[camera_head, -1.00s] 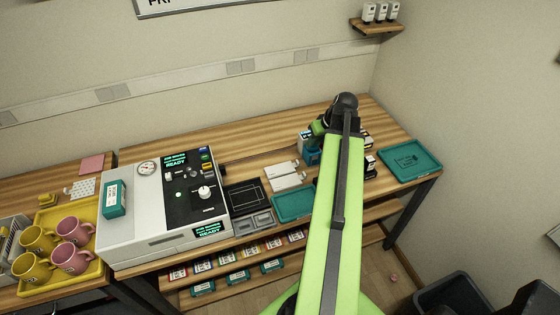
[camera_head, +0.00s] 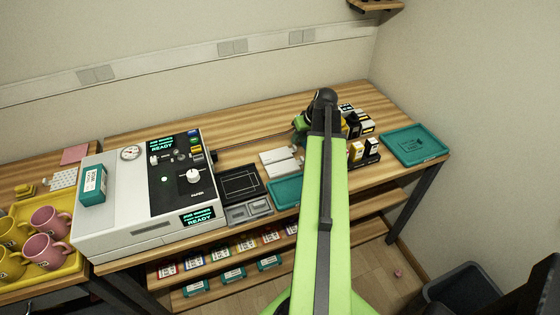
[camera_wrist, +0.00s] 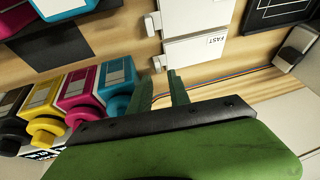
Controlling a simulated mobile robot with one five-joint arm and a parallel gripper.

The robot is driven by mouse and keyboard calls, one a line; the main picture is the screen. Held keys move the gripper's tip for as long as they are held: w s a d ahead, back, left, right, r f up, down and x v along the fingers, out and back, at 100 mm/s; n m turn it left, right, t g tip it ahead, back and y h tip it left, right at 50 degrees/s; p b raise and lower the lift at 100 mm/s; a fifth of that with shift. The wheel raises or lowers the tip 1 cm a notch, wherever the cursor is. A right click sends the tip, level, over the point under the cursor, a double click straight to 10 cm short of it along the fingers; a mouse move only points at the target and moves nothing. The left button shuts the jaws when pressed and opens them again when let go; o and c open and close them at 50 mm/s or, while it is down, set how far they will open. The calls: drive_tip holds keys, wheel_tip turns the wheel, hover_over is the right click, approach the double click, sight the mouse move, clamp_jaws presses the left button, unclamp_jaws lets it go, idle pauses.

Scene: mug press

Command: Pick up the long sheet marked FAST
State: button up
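The white sheet marked FAST (camera_wrist: 190,53) lies flat in the wrist view, its small label near the right end. A second white sheet or pad (camera_wrist: 195,15) lies beside it, farther from my gripper. The pair also shows in the head view, where I take the rear one as the FAST sheet (camera_head: 274,155); its label is unreadable there. My gripper (camera_wrist: 160,88) has its two green fingers apart with nothing between them. In the wrist view the fingertips appear just short of the FAST sheet's near edge. In the head view the fingertips are hidden by my arm.
Yellow, magenta and cyan bottles (camera_wrist: 82,92) crowd the left of the wrist view. A thin cable (camera_wrist: 225,76) runs beside the FAST sheet. The press (camera_head: 155,190) stands left of the sheets, a dark panel (camera_head: 239,184) between. A teal tray (camera_head: 414,145) sits at the right.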

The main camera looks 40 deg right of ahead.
sight(295, 146)
drive_tip(key=b+x, duration=0.5)
drive_tip(key=shift+f, duration=0.15)
drive_tip(key=shift+s, duration=0.1)
clamp_jaws()
